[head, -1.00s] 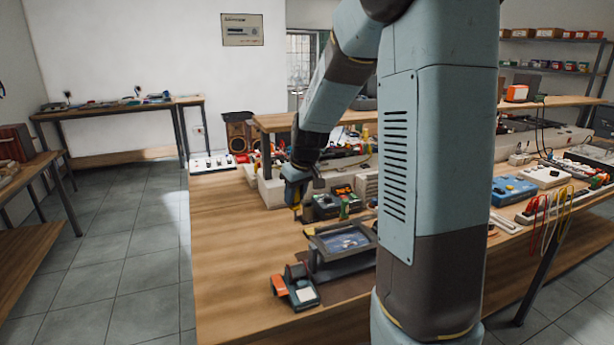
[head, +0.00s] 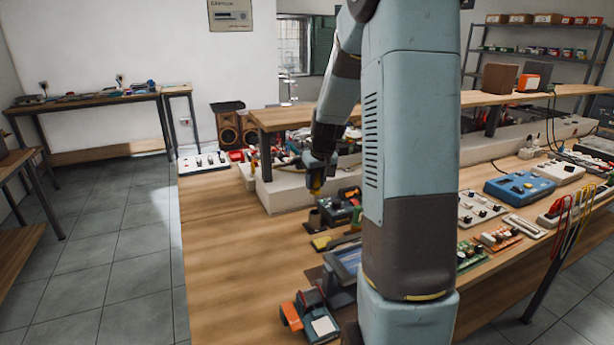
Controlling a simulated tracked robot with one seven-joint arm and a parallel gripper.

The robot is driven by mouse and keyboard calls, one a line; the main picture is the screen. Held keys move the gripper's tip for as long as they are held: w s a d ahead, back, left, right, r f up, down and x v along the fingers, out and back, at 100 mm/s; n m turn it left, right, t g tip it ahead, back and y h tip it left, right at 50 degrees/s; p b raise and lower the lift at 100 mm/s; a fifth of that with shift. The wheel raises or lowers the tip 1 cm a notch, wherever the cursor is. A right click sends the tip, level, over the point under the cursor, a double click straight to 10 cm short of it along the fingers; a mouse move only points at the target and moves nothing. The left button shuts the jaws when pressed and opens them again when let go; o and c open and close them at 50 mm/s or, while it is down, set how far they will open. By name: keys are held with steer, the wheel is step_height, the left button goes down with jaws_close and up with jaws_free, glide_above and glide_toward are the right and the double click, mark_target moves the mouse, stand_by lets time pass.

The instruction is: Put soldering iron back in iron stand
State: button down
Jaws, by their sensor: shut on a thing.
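My gripper (head: 317,178) points down over the workbench, behind my arm column. It is shut on the soldering iron (head: 316,186), of which only a small yellow and dark part shows below the fingers. The rest of the iron is too small to make out. Just below it is a small dark brown holder with a yellow pad (head: 321,242) in front, which looks like the iron stand (head: 315,219). The gripper appears above this stand, with a gap in the picture; I cannot tell the depth.
A dark boxy unit (head: 343,207) stands right beside the stand. A black and orange device (head: 311,316) and a grey screen unit (head: 342,266) lie nearer. A raised wooden shelf (head: 290,117) is behind the gripper. The bench's left part (head: 225,225) is bare.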

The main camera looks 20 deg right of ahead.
mark_target(316, 194)
steer(key=shift+w+d+f, duration=0.15)
steer(key=shift+d+f, duration=0.05)
steer(key=shift+a+f, duration=0.15)
steer(key=shift+f, duration=3.1)
steer(key=shift+c, duration=0.8)
jaws_free()
steer(key=shift+r, duration=3.5)
